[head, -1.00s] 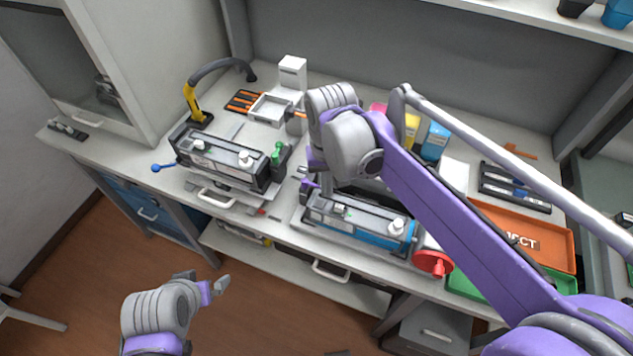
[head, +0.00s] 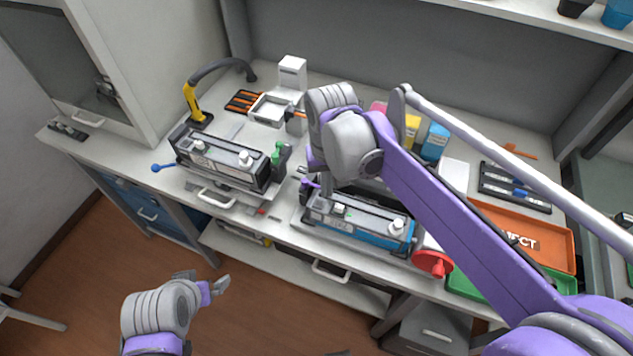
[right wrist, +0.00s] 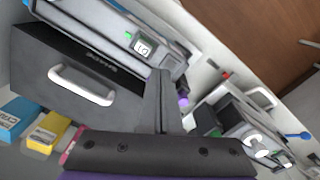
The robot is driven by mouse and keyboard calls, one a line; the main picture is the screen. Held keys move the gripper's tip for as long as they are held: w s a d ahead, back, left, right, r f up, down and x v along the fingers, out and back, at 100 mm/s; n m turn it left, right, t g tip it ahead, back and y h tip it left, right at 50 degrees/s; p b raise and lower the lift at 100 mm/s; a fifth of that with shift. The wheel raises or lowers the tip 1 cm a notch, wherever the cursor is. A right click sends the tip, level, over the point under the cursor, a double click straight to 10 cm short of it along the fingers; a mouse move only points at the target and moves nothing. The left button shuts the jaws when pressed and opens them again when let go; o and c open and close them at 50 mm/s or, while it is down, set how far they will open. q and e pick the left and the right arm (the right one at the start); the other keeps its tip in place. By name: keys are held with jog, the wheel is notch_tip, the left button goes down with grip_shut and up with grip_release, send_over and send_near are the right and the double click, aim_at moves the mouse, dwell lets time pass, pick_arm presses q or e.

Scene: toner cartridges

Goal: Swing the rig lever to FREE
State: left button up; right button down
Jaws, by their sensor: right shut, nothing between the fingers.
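A long dark cartridge with a blue side (head: 372,236) lies in the right-hand cradle on the bench. A small purple lever-like part (head: 309,185) stands at the cradle's left end; it also shows in the right wrist view (right wrist: 182,102). I cannot read any FREE marking, nor tell for sure which part is the rig lever. My right gripper (head: 326,188) points down beside the purple part, largely hidden by its wrist. In the right wrist view its fingers (right wrist: 164,100) are together and empty. My left gripper (head: 218,286) hangs in front of the bench, away from everything.
A second cartridge unit (head: 222,158) stands at left, with a blue ball-ended lever (head: 160,168) and a green part (head: 279,154). A red crank (head: 432,263) is at the right cradle's end. An orange tray (head: 555,240) lies at right. A dark box with a white handle (right wrist: 82,84) is close to my right fingers.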

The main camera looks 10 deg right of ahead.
jog(key=shift+f, duration=0.15)
jog(key=shift+f+b, duration=0.45)
jog(key=shift+f, duration=0.25)
jog(key=shift+w+d, duration=0.1)
jog(key=shift+w+d, duration=0.3)
dwell(0.4)
